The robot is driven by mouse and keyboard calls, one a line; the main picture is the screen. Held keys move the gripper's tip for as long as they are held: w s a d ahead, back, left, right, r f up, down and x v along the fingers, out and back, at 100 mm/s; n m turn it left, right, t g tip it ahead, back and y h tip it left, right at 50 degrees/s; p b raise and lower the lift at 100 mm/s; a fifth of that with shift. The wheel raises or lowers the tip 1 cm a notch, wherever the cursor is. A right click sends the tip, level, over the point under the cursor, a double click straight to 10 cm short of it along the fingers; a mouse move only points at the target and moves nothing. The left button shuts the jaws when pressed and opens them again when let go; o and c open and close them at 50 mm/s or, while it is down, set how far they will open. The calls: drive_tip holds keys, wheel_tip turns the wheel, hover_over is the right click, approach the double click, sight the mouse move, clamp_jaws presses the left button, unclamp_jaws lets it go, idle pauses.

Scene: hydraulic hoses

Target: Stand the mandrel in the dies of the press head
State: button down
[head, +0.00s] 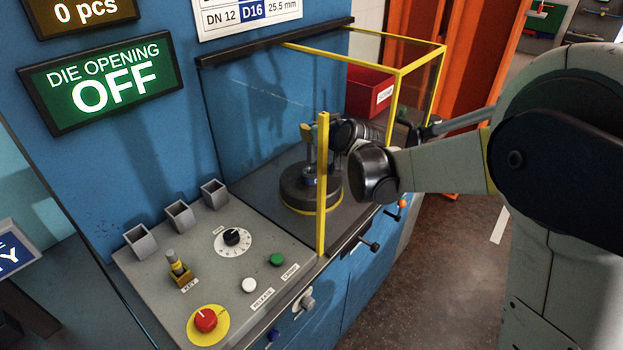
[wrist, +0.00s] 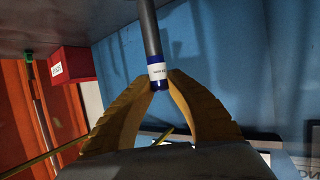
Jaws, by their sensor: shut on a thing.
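The mandrel (wrist: 150,32) is a grey rod with a blue end and a white label; in the wrist view it runs from between the fingertips out of the top of the picture. My gripper (wrist: 158,82), with yellowish ribbed fingers, is shut on its blue, labelled end. In the head view my gripper (head: 307,132) is inside the press enclosure, above the round dark press head (head: 297,196). The rod hangs roughly upright over the middle of the press head. Whether its lower end is inside the dies or just above them, I cannot tell.
A yellow-framed clear guard (head: 322,190) stands around the press, with its near post close to my gripper. A red bin (head: 368,92) is behind. The control panel (head: 215,265) with buttons lies at the front left. A green sign (head: 103,82) reads "DIE OPENING OFF".

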wheel_tip(320, 180, down, 10)
drive_tip(key=b, duration=0.4)
drive_tip(key=shift+r, duration=0.3)
drive_tip(key=c, duration=1.4)
unclamp_jaws()
drive_tip(key=shift+c, duration=0.2)
